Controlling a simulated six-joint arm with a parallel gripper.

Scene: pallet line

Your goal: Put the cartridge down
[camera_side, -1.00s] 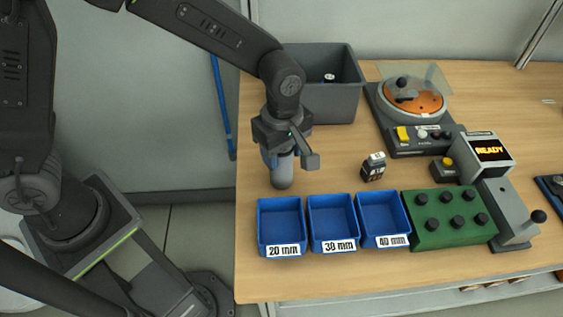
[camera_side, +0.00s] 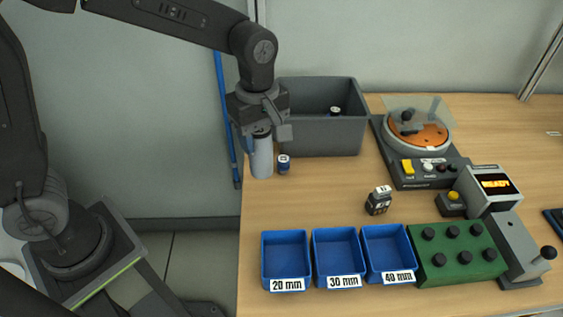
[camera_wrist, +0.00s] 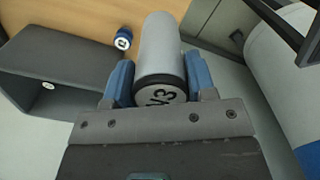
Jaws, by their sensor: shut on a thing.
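The cartridge is a grey cylinder (camera_side: 261,157), upright in my gripper (camera_side: 258,131) near the left edge of the table, in front of the grey bin's left end. I cannot tell whether its lower end touches the table. In the wrist view the cartridge (camera_wrist: 160,50) sits between the two blue jaw pads of my gripper (camera_wrist: 158,82), which is shut on it. Its dark-rimmed end, marked "V3", faces the camera.
A small blue cylinder with a white top (camera_side: 284,164) stands right beside the cartridge; it also shows in the wrist view (camera_wrist: 123,38). A grey bin (camera_side: 330,138) is behind. Blue trays (camera_side: 287,284) stand in front. A small dark block (camera_side: 378,205) stands right of centre.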

